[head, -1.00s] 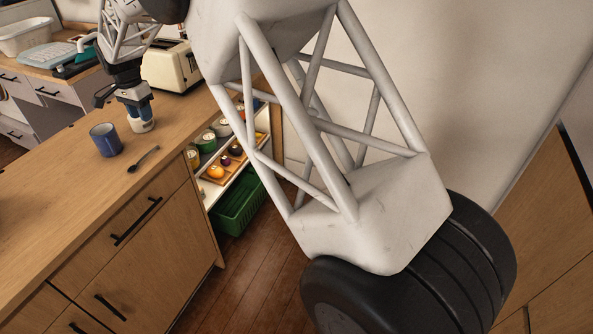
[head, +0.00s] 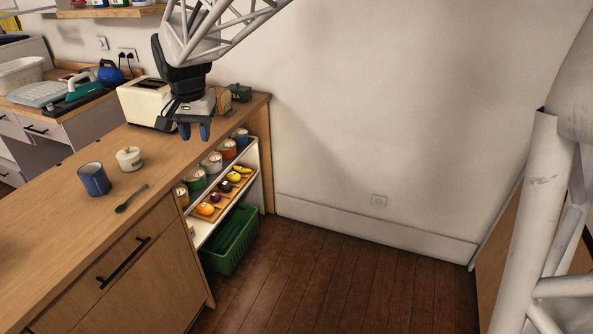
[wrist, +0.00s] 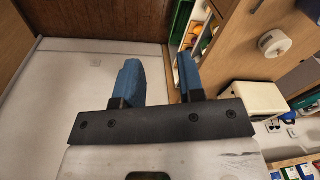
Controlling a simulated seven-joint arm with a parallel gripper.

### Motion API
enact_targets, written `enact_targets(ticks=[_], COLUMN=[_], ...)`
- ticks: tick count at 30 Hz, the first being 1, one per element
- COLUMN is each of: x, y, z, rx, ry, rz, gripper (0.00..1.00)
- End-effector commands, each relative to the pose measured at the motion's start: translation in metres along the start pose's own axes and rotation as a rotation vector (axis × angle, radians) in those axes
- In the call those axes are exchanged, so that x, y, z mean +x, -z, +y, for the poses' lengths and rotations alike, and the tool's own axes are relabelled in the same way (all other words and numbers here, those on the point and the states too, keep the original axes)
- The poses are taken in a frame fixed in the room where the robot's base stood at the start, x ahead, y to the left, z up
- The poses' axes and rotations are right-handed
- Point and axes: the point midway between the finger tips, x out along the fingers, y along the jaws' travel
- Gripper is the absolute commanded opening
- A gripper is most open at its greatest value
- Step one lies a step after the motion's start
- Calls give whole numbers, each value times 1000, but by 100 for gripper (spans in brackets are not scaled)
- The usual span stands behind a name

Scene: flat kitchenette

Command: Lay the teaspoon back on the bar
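The teaspoon (head: 131,198) is small and dark. It lies flat on the wooden bar (head: 62,232), near its front edge and just right of the blue mug (head: 94,179). My gripper (head: 194,131) is above the bar's right part, beyond the teaspoon and well apart from it. In the wrist view my gripper's blue fingers (wrist: 160,75) are spread with nothing between them. The teaspoon does not show in the wrist view.
A cream toaster (head: 147,102) stands near my gripper. Below the bar's end are a shelf of jars and fruit (head: 212,205) and a green crate (head: 231,240). The floor to the right is clear.

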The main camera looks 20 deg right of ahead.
Motion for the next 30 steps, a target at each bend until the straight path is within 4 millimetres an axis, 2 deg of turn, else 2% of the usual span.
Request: enact_targets(ticks=[1,3,14,24,30], x=[-6,-11,-25,-16,-3], y=[-10,-23,-99,-179,-219], z=[16,36,129,206,238], rx=[-15,-42,-182,-315,-381], ry=[3,6,14,11,6], rz=[7,15,57,99,119], gripper=[36,36,36,36,36])
